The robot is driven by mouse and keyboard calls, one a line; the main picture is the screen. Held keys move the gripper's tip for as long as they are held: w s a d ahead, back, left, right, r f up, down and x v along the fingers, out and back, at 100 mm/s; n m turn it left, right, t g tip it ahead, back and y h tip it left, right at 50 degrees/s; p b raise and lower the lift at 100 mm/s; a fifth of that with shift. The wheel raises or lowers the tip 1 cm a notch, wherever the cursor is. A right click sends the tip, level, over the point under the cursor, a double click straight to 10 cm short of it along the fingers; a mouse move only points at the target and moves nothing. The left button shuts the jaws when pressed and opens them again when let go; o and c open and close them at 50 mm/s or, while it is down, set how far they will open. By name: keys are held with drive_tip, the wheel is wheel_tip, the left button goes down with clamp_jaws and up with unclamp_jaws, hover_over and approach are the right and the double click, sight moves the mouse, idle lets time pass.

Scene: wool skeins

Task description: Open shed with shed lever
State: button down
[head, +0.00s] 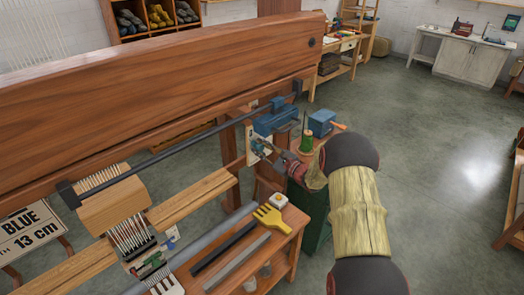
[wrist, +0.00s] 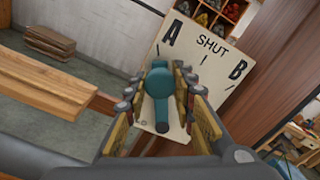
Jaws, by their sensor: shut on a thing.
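The shed lever (wrist: 158,82) has a teal rounded handle. In the wrist view it stands between my gripper's two fingers, whose yellow pads lie on either side of it. My gripper (wrist: 160,98) is shut on the lever; it also shows in the head view (head: 284,161). Behind the lever is a pale plate (wrist: 205,62) marked A, SHUT and B. The handle's top appears below the A, but the viewing angle makes the exact setting hard to tell. The lever's pivot is hidden. In the head view, the plate (head: 252,146) is on the loom's right side.
The loom's thick wooden beam (head: 160,70) spans the head view. A bench below holds a yellow comb-like tool (head: 269,217) and a white block (head: 278,201). A green spool (head: 305,143) and blue device (head: 321,123) stand beyond my gripper. Open floor lies right.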

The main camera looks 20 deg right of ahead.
idle(0.3)
drive_tip(key=c, duration=1.6)
unclamp_jaws()
drive_tip(key=shift+o, duration=0.6)
drive_tip(key=v, duration=1.2)
